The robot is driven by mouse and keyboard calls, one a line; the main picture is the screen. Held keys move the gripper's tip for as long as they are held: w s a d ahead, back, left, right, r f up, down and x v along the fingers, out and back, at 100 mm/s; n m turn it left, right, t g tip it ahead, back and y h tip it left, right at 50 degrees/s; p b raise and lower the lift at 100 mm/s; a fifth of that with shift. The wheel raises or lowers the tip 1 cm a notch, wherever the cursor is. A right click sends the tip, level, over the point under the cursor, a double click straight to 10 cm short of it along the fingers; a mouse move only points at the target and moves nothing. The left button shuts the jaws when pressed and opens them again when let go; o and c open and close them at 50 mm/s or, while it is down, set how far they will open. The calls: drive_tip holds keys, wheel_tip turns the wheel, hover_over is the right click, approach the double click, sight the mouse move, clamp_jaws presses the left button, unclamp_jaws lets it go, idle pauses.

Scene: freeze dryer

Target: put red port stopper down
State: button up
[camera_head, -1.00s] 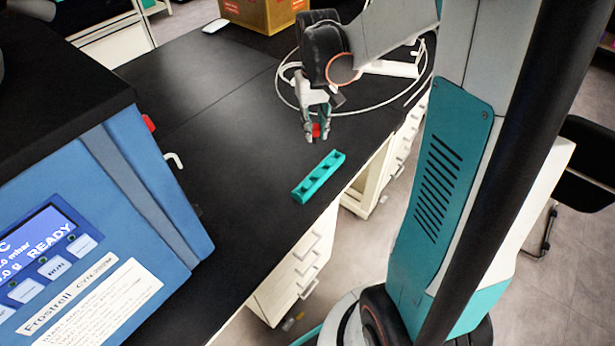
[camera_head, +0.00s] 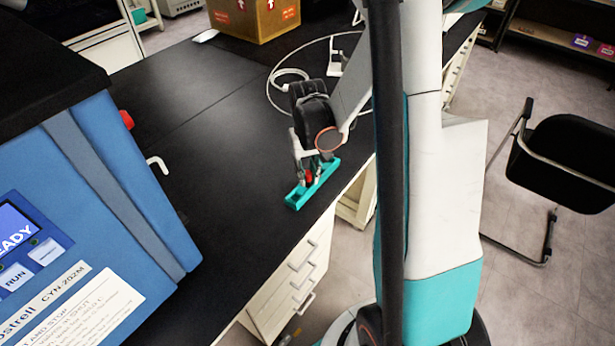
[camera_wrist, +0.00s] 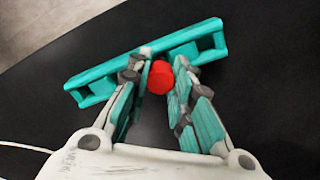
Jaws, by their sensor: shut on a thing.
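The red port stopper (camera_wrist: 160,77) is held between the fingertips of my gripper (camera_wrist: 162,70) in the wrist view. In the head view the stopper (camera_head: 309,176) shows as a small red patch between the fingers of my gripper (camera_head: 308,178). A teal rack (camera_head: 297,200) with several recesses lies on the black bench near its front edge. The gripper and stopper are at the rack, over its middle part. The rack also shows in the wrist view (camera_wrist: 100,78), just beyond the fingertips. I cannot tell whether the stopper touches the rack or sits in a recess.
The blue freeze dryer (camera_head: 140,170) stands on the left of the black bench (camera_head: 215,150), with a red knob and a white hook on its side. A cardboard box (camera_head: 250,20) and a looped white cable (camera_head: 285,75) lie farther back. The bench left of the rack is clear.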

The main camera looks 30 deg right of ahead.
sight(307, 172)
drive_tip(key=shift+f, duration=0.35)
drive_tip(key=shift+f, duration=0.2)
drive_tip(key=o, duration=0.9)
drive_tip(key=shift+r, duration=0.15)
wheel_tip(307, 172, up, 12)
drive_tip(key=p, duration=0.4)
drive_tip(key=shift+r, duration=0.1)
